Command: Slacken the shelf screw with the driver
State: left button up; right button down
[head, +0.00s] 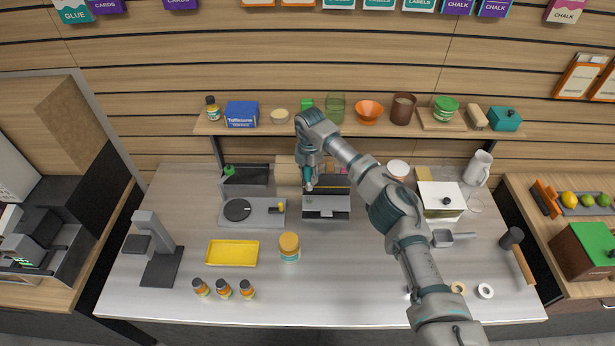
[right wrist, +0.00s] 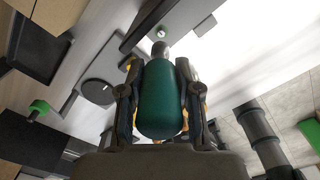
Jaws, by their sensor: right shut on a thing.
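My right gripper (head: 309,186) reaches in above the middle of the counter, over a small grey unit with a dark front (head: 325,205). It is shut on the driver, whose green handle (right wrist: 161,100) fills the space between the fingers in the right wrist view (right wrist: 160,85). The driver's grey shaft end (right wrist: 160,50) points away from the wrist. A small pale round head (right wrist: 159,33), possibly the shelf screw, shows just beyond it. I cannot tell whether the tip touches it. My left gripper is not in view.
A grey scale-like plate with a black disc (head: 237,210) lies left of the gripper. A yellow tray (head: 232,253), a jar (head: 289,247) and several small bottles (head: 223,289) stand in front. A wall shelf (head: 285,128) runs behind.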

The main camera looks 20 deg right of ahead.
aim_at(309, 185)
jog(key=shift+d, duration=0.1)
jog(key=shift+f+b, duration=0.75)
jog(key=shift+f, duration=1.75)
jog(key=shift+s+p, duration=0.1)
jog(key=shift+p, duration=0.2)
jog(key=shift+f, duration=0.85)
